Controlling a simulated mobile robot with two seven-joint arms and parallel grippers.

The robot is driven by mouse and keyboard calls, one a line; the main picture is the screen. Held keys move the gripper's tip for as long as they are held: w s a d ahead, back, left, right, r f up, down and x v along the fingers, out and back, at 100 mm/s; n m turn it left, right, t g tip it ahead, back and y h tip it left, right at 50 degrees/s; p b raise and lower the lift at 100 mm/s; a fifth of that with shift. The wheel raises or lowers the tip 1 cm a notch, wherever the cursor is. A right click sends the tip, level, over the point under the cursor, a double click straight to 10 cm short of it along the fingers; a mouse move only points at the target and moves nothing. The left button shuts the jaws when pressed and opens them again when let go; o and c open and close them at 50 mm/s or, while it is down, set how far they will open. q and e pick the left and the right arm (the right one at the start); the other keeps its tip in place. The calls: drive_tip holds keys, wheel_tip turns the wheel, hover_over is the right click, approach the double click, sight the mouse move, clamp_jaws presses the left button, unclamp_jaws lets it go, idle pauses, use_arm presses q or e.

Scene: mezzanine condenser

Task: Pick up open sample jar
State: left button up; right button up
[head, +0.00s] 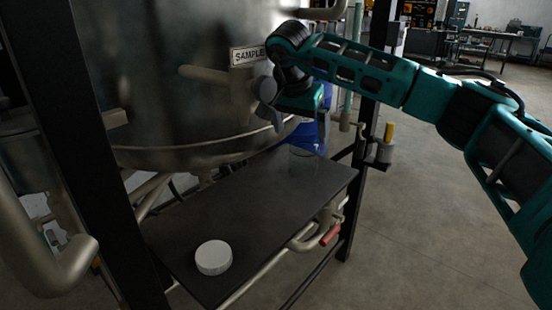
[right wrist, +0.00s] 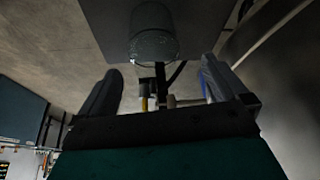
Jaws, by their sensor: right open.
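The open sample jar (head: 304,162) is clear glass and stands at the far right end of a dark shelf, below my right gripper. It also shows in the right wrist view (right wrist: 154,45), ahead of the fingertips and roughly centred between them. My right gripper (head: 299,130) is open and empty, with its fingers pointing down toward the jar. Its two spread fingers frame the lower middle of the right wrist view (right wrist: 160,70). The jar's rim is hard to make out in the head view. My left gripper is not in view.
A white round lid (head: 213,258) lies on the near end of the dark shelf (head: 235,205). A large metal vessel (head: 170,80) with a sample sign (head: 247,56) and a valve overhangs the shelf's back. A red-handled pipe (head: 330,235) runs below the right edge.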

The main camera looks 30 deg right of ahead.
sight(305, 150)
drive_tip(key=shift+d, duration=0.1)
drive_tip(key=shift+d+f, duration=0.15)
drive_tip(key=shift+f, duration=0.3)
drive_tip(key=x, duration=0.2)
drive_tip(key=b+x, duration=0.1)
drive_tip(key=x, duration=0.3)
drive_tip(key=shift+s+f+b, duration=0.25)
drive_tip(key=shift+s+b, duration=0.1)
drive_tip(key=shift+r, duration=0.1)
drive_tip(key=c, duration=1.1)
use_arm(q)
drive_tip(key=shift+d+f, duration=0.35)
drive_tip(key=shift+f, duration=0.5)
use_arm(e)
drive_tip(key=shift+c, duration=0.2)
